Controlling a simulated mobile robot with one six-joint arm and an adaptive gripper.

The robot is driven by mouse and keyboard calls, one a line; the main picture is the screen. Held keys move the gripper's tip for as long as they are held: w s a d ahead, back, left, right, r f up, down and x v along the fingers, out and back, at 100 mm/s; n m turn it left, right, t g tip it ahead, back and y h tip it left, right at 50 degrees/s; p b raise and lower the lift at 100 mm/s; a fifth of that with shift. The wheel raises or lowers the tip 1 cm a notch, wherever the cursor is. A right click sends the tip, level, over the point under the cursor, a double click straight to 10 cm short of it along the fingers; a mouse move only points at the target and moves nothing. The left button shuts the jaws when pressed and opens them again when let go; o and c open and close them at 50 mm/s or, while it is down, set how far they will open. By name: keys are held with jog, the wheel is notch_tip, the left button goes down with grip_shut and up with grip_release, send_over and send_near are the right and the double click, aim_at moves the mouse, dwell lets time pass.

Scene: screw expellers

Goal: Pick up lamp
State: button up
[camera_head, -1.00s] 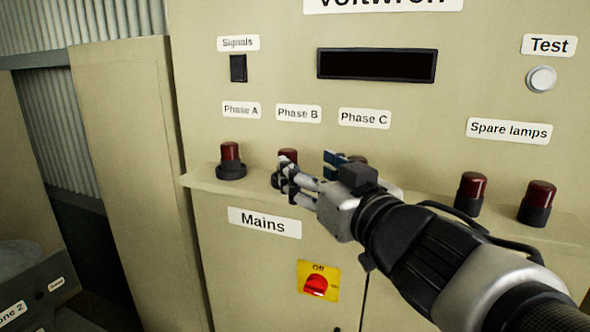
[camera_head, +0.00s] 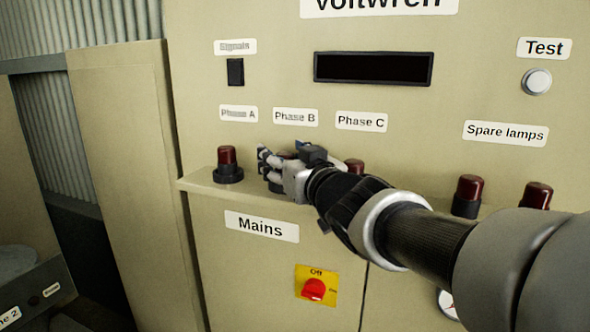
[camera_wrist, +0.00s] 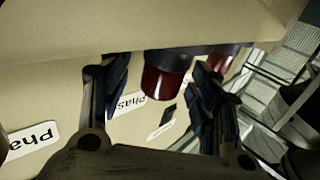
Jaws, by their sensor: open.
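The Phase B lamp, red with a dark base, stands on the cabinet ledge (camera_head: 200,183) and is mostly hidden by my gripper (camera_head: 275,163) in the head view. In the wrist view this lamp (camera_wrist: 163,82) appears upside down between the two spread fingers. My gripper is open with one finger on each side of the lamp; I cannot tell whether either touches it. The Phase A lamp (camera_head: 227,158) stands to the left, and also shows behind the right finger in the wrist view. The Phase C lamp (camera_head: 354,166) is partly hidden behind my gripper.
Two spare lamps (camera_head: 469,188) (camera_head: 536,196) stand on the right of the ledge, partly behind my arm. The cabinet front rises close behind the lamps. A Mains switch (camera_head: 314,289) is below, turned to Off. A Test button (camera_head: 537,81) is at upper right.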

jog(key=shift+s, duration=0.15)
jog(key=shift+c, duration=0.4)
jog(key=c, duration=1.1)
